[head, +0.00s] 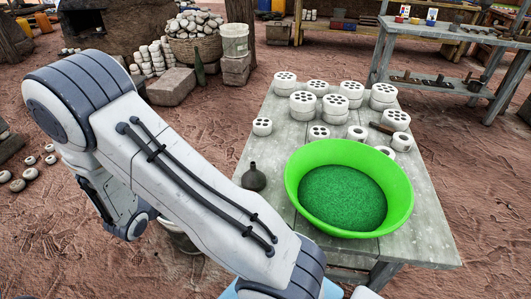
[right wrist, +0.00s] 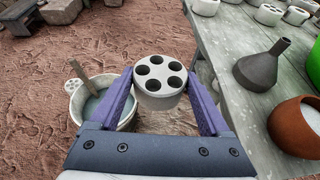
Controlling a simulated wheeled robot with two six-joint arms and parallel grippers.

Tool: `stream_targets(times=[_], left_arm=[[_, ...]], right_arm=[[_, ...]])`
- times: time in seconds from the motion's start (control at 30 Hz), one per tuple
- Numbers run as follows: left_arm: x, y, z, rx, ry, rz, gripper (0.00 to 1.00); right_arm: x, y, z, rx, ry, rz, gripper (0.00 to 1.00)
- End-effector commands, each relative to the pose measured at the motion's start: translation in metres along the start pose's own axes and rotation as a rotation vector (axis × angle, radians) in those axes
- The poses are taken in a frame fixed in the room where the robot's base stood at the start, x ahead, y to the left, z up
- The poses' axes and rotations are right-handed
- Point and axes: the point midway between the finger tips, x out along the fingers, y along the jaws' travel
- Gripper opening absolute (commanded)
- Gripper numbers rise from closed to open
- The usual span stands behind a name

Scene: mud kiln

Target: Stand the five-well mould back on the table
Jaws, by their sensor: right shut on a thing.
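The five-well mould (right wrist: 158,100) is a thick whitish disc with several dark round wells in its top. In the right wrist view my right gripper (right wrist: 160,79) is shut on it, with a purple finger on each side. The wells face the camera. It is held off the table's left edge, over the ground side. The wooden table (head: 265,215) is grey and planked; its edge also shows in the right wrist view (right wrist: 225,65). I cannot make out the held mould in the head view. My left gripper is not in view.
Several white moulds (head: 302,104) stand at the table's far end. A green basin (head: 403,212) of green grains fills the near right. A dark funnel (head: 254,180) stands by the left edge, near a terracotta bowl (right wrist: 290,143). A bucket (right wrist: 73,108) is on the ground.

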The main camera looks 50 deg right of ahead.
Motion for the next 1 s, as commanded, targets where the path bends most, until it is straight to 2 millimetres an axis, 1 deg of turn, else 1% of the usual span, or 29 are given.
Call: stream_targets(times=[0.03,0.1,0.17,0.2,0.3,0.4,0.43,0.5,0.57,0.63,0.8,0.9,1.0], left_arm=[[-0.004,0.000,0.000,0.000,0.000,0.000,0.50],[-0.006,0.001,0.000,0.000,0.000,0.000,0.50],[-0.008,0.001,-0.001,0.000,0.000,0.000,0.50],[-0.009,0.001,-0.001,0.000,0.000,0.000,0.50],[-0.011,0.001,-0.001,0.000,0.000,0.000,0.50],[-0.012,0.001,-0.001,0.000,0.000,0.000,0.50],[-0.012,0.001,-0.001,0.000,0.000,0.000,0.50],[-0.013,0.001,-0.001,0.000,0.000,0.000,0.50],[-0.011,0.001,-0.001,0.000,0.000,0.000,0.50],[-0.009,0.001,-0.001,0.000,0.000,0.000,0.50],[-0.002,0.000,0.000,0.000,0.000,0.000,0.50],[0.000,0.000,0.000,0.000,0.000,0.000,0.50],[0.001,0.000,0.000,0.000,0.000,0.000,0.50]], right_arm=[[0.022,-0.013,0.026,0.042,-0.003,-0.073,0.32],[0.049,-0.034,0.056,0.078,-0.004,-0.161,0.32],[0.069,-0.053,0.079,0.107,-0.005,-0.232,0.32],[0.080,-0.067,0.093,0.124,-0.006,-0.273,0.32],[0.103,-0.098,0.122,0.158,-0.008,-0.361,0.32],[0.116,-0.123,0.141,0.181,-0.009,-0.422,0.32],[0.119,-0.128,0.145,0.186,-0.009,-0.435,0.32],[0.123,-0.138,0.151,0.192,-0.008,-0.457,0.32],[0.127,-0.142,0.151,0.195,-0.008,-0.468,0.32],[0.132,-0.145,0.143,0.193,-0.007,-0.473,0.32],[0.145,-0.145,0.112,0.193,-0.006,-0.473,0.32],[0.149,-0.144,0.101,0.194,-0.008,-0.472,0.32],[0.152,-0.144,0.096,0.196,-0.008,-0.471,0.32]])
